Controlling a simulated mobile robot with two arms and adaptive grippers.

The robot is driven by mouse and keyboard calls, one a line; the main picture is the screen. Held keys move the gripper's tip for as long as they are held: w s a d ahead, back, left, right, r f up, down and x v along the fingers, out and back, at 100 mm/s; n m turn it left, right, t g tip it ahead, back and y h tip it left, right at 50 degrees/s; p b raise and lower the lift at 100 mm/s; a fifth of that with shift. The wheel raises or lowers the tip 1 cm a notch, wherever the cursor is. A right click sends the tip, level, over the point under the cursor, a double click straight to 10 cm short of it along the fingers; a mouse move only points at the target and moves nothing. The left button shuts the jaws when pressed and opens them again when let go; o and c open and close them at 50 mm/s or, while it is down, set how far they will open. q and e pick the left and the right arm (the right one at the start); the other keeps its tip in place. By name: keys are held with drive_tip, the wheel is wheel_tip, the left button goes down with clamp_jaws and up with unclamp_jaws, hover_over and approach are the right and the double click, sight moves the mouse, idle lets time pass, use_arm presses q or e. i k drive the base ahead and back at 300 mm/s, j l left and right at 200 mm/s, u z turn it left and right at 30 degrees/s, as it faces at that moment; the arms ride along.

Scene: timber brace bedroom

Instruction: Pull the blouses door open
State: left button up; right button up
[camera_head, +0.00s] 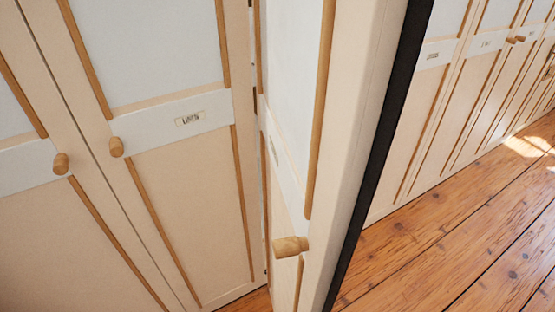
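No label reading "blouses" can be made out, so I cannot tell which door is the blouses door. A cream door (345,150) stands at an angle in the middle, seen nearly edge-on, with a wooden knob (291,246). Its label (273,151) is too oblique to read. To its left a flat cream door (185,170) carries a label (189,118) that seems to read "LINEN" and a round wooden knob (116,147). Neither of my grippers is in view.
Another door with a knob (61,163) is at the far left. A dark vertical strip (383,140) runs beside the angled door. Right of it are more cream doors (435,110) with small labels and a clear plank floor (440,240).

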sight(449, 25)
drive_tip(key=k+l, duration=0.15)
drive_tip(key=l, duration=1.75)
drive_tip(key=k+z, duration=0.05)
